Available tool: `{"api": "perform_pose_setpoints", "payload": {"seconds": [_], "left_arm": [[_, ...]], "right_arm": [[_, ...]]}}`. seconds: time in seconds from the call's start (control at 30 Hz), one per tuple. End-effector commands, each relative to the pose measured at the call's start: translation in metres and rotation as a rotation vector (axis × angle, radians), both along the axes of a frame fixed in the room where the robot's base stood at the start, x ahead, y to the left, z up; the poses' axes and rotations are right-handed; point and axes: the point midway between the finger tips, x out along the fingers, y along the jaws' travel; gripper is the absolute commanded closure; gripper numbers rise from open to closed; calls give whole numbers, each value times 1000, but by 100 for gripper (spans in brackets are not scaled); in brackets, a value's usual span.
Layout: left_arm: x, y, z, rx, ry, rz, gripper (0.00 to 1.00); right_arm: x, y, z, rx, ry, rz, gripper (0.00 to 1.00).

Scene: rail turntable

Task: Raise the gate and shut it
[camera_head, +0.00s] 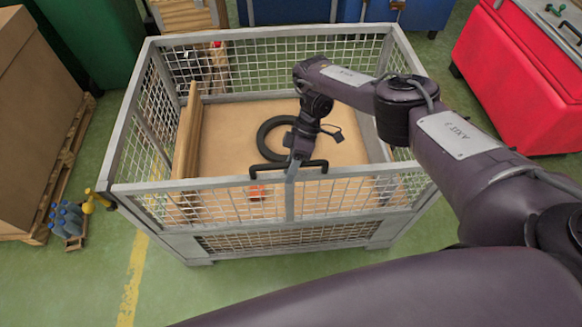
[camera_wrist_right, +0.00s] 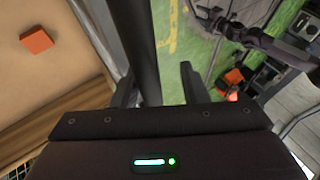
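The gate is the front mesh panel (camera_head: 340,190) of a grey wire-mesh crate (camera_head: 270,34). It spans the front between the corner posts, with its rail along the top; I cannot tell whether it is fully upright or latched. My right gripper (camera_head: 290,172) is at the middle of this rail, pointing down from inside the crate. In the right wrist view, a dark bar (camera_wrist_right: 143,45) runs between the two fingers (camera_wrist_right: 158,88). A gap shows beside the right-hand finger, so the gripper looks open around the bar. My left gripper is out of view.
Inside the crate are a black ring (camera_head: 268,140), a wooden board (camera_head: 187,135) and a small orange block (camera_head: 257,192). A yellow-handled part (camera_head: 97,197) sits at the front left corner. Blue bottles (camera_head: 66,218) stand left; a red bin (camera_head: 515,85) stands right.

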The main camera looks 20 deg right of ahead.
Motion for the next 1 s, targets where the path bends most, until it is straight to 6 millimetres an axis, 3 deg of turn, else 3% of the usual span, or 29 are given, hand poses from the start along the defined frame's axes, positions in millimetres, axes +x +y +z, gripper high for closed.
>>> {"api": "perform_pose_setpoints", "payload": {"seconds": [0.43,1.0], "left_arm": [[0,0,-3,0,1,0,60],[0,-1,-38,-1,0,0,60]], "right_arm": [[2,-4,0,-6,-2,-1,60],[30,-36,56,-2,-3,2,60]]}}
